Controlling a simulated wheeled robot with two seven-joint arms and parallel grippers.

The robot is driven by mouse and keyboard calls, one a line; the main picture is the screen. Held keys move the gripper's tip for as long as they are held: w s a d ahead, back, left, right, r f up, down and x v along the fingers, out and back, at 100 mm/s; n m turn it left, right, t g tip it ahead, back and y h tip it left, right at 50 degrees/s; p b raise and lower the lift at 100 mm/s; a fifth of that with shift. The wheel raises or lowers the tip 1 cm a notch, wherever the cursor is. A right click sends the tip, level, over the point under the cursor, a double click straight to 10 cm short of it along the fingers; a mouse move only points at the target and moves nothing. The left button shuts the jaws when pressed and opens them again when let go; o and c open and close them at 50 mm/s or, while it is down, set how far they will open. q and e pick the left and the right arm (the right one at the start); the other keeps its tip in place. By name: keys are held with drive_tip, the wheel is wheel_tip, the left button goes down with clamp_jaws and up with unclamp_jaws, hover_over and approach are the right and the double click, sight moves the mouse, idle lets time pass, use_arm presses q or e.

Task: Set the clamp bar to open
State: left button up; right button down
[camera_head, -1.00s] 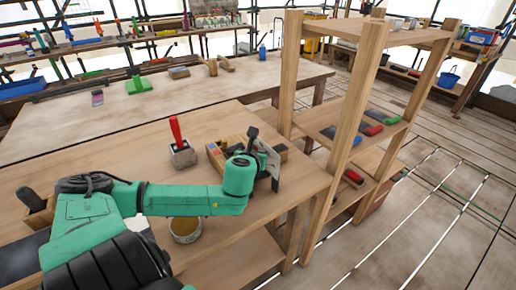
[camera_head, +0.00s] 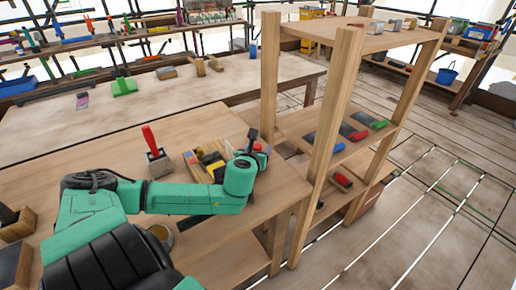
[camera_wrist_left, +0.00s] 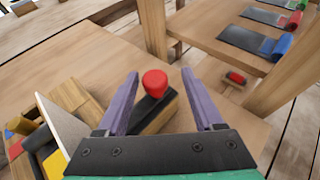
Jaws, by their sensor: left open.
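In the left wrist view, a dark bar on a wooden block (camera_wrist_left: 160,112) has a rounded red knob (camera_wrist_left: 154,82) at its far end. I take this to be the clamp bar. The bar lies low, pointing away from the camera. My left gripper (camera_wrist_left: 160,74) is open, its two purple fingers apart on either side of the knob. I cannot tell whether either finger touches it. In the head view, my left gripper (camera_head: 262,148) is at the right end of a wooden tool box (camera_head: 190,160), and it hides most of the bar. My right gripper is not in view.
A grey block with an upright red handle (camera_head: 148,139) stands left of the box. A pale panel (camera_wrist_left: 64,130) stands close to the left finger. A wooden shelf rack (camera_head: 338,100) rises to the right. The bench between red handle and front edge is partly clear.

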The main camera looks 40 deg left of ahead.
use_arm(q)
drive_tip(key=shift+s+a, duration=0.1)
drive_tip(key=shift+a, duration=0.05)
drive_tip(key=shift+s, duration=0.2)
drive_tip(key=p+v, duration=0.7)
drive_tip(key=v, duration=0.7)
drive_tip(key=shift+d+p, duration=0.25)
drive_tip(key=shift+p, duration=0.1)
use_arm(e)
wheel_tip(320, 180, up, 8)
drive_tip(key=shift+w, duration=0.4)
use_arm(q)
drive_tip(key=shift+r, duration=0.15)
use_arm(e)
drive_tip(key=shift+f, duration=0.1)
